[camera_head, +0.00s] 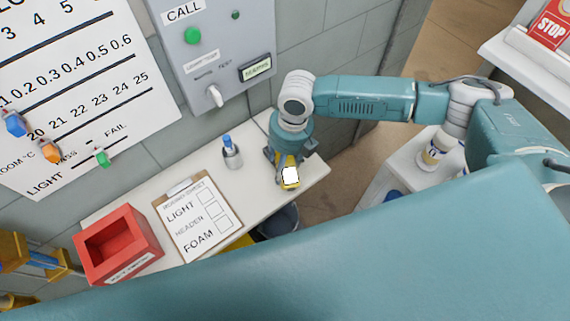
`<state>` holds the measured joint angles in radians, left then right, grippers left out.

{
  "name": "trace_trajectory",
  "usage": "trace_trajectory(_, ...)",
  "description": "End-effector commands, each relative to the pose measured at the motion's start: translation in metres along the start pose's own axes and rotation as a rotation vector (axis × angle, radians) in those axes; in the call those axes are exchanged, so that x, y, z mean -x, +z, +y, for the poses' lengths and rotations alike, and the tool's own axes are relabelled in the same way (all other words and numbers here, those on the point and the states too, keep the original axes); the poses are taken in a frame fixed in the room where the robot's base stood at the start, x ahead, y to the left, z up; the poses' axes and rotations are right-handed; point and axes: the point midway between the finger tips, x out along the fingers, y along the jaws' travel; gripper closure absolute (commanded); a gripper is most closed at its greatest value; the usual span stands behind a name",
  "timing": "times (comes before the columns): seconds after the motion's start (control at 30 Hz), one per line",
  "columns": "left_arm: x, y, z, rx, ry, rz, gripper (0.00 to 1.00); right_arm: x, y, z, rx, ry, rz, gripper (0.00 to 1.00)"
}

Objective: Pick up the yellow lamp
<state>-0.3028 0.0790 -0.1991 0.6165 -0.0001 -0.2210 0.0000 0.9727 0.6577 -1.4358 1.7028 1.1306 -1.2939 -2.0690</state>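The yellow lamp (283,162) with a bright white face is at the right end of the narrow white shelf. My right gripper (290,158), on the arm coming in from the right, points down right over the lamp. Its dark finger parts show on both sides of the lamp's upper part, which the gripper partly hides. I cannot tell whether the fingers touch or grip it, nor whether the lamp rests on the shelf. My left gripper is not in view.
On the shelf (257,192) are a pen cup (232,157), a clipboard (198,215) and a red box (118,245). A grey call panel (215,60) and a white board (75,90) are on the wall behind. A dark bucket (279,220) stands below the shelf's front edge.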

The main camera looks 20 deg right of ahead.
Motion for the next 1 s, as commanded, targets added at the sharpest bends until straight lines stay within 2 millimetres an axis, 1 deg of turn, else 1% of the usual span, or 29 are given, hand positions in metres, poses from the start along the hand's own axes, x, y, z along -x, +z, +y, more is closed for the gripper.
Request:
trace_trajectory(0.03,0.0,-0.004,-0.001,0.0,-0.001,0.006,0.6,0.001,0.001,0.0,0.0,0.001,-0.002,0.83)
trace_trajectory(0.17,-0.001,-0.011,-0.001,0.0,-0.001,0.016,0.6,0.005,0.001,0.001,0.0,0.002,-0.003,0.83)
trace_trajectory(0.27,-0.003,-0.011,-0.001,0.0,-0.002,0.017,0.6,0.014,0.002,0.002,0.0,0.003,-0.003,0.83)
trace_trajectory(0.37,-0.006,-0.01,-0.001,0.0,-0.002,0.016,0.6,0.029,0.002,0.004,0.003,0.002,-0.006,0.83)
trace_trajectory(0.47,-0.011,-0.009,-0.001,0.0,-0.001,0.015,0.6,0.051,0.003,0.007,0.001,0.003,-0.008,0.83)
trace_trajectory(0.7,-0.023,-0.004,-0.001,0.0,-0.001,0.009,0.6,0.121,0.002,0.015,0.003,0.003,-0.009,0.83)
trace_trajectory(0.8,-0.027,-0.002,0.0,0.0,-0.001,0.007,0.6,0.147,0.002,0.019,0.002,0.003,-0.007,0.83)
trace_trajectory(0.9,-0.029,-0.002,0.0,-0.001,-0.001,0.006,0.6,0.168,0.002,0.021,0.002,0.002,-0.006,0.83)
trace_trajectory(1.0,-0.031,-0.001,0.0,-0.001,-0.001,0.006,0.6,0.183,0.001,0.023,0.0,0.002,-0.004,0.83)
